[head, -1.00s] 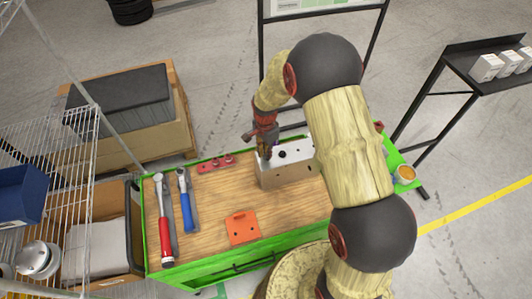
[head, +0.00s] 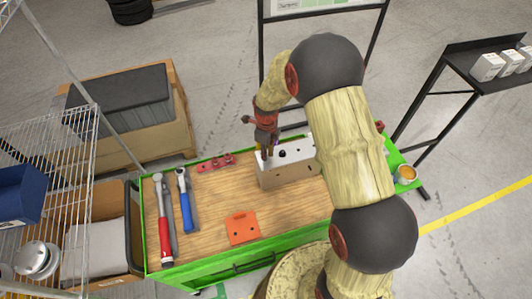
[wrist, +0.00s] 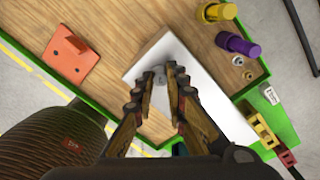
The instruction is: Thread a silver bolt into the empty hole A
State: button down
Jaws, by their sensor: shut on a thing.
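A pale block-shaped chassis fixture (head: 290,176) stands on the wooden bench top, with dark round spots on its top face. In the wrist view its white top face (wrist: 222,100) lies under my fingers. My gripper (head: 266,156) points down over the block's left end. In the wrist view my gripper (wrist: 168,72) is shut on a small silver bolt (wrist: 159,75) at the fingertips, close to the white face. How deep the bolt sits, and the hole under it, are hidden. I cannot read a hole label.
An orange plate (head: 242,228), a red-handled wrench (head: 165,225) and a blue-handled wrench (head: 184,200) lie left and in front of the block. A red strip (head: 216,163) lies behind. The wrist view shows yellow (wrist: 217,12) and purple (wrist: 237,44) parts beside the block. Wood near the orange plate is clear.

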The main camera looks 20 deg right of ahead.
jog(key=shift+s+f+m, duration=0.4)
jog(key=shift+f+m, duration=0.05)
jog(key=shift+m, duration=0.65)
jog(key=m, duration=0.3)
jog(key=c, duration=1.7)
grip_release()
jog(key=shift+w, duration=0.1)
jog(key=shift+w+r, duration=0.1)
jog(key=shift+w, duration=0.1)
